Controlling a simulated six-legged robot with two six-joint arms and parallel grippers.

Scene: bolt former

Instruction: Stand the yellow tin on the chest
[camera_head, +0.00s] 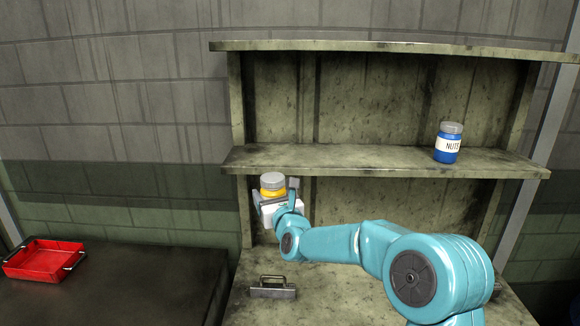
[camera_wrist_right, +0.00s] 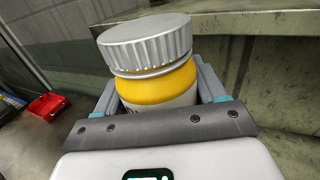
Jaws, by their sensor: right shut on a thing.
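The yellow tin (camera_head: 272,186) has a grey ribbed lid and is held upright by my right gripper (camera_head: 274,194) in front of the left part of the shelf unit, below its middle board. In the right wrist view the yellow tin (camera_wrist_right: 155,88) sits between the two fingers of my right gripper (camera_wrist_right: 158,95), which are shut on it. Its lower part is hidden by the gripper body. I cannot pick out a chest for certain; a dark flat-topped block (camera_head: 130,290) stands at the lower left. My left gripper is not in view.
A blue jar labelled NUTS (camera_head: 448,143) stands on the middle shelf board (camera_head: 350,160). A grey metal piece with a handle (camera_head: 272,288) lies on the lower surface. The dark top right of the tray is clear.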

